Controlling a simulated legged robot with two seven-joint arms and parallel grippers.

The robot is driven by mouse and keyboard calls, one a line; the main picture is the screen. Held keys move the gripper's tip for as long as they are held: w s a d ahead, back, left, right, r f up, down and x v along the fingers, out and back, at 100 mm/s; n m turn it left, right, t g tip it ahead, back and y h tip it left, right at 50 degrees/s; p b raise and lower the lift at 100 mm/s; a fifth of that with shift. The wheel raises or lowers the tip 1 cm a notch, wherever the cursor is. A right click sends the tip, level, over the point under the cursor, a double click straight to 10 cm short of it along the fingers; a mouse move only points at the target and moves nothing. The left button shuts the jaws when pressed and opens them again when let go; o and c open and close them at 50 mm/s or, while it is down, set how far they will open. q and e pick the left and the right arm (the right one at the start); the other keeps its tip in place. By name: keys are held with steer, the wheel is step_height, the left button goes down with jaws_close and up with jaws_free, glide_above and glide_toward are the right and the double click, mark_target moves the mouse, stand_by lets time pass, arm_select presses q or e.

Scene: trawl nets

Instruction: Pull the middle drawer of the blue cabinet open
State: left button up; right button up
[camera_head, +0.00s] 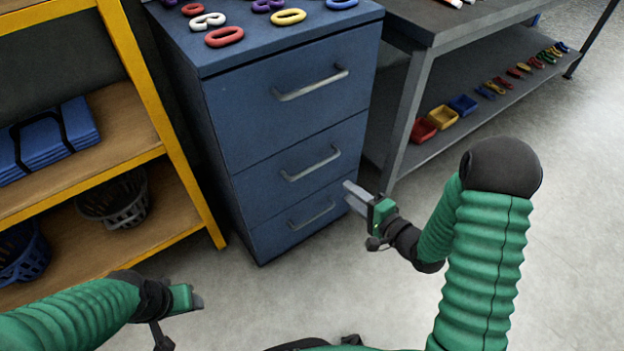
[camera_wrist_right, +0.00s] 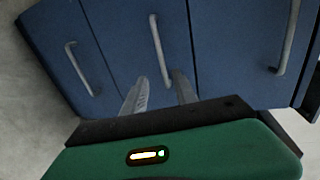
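The blue cabinet (camera_head: 225,130) stands left of centre in the head view, with three drawers, all shut. The middle drawer (camera_head: 262,190) has a grey bar handle (camera_head: 310,164), which also shows in the right wrist view (camera_wrist_right: 157,48). My right gripper (camera_head: 352,195) is in front of the cabinet's right side, below and right of that handle in the picture. In the right wrist view its two fingers (camera_wrist_right: 160,92) are apart, with the near end of the middle handle appearing between them; contact cannot be told. My left gripper (camera_head: 194,301) is low at left, away from the cabinet; its finger gap is unclear.
Coloured rings (camera_head: 224,37) lie on the cabinet top. A yellow-framed shelf (camera_head: 150,85) with baskets stands close on the left. A grey workbench (camera_head: 408,125) with small bins on its lower shelf stands at right. The floor (camera_head: 300,290) in front is clear.

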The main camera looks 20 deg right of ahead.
mark_target(316, 167)
steer(key=b+x, duration=0.6)
steer(key=x, duration=1)
steer(key=shift+w+b, duration=0.1)
steer(key=shift+b, duration=0.3)
jaws_close()
steer(key=shift+f, duration=0.1)
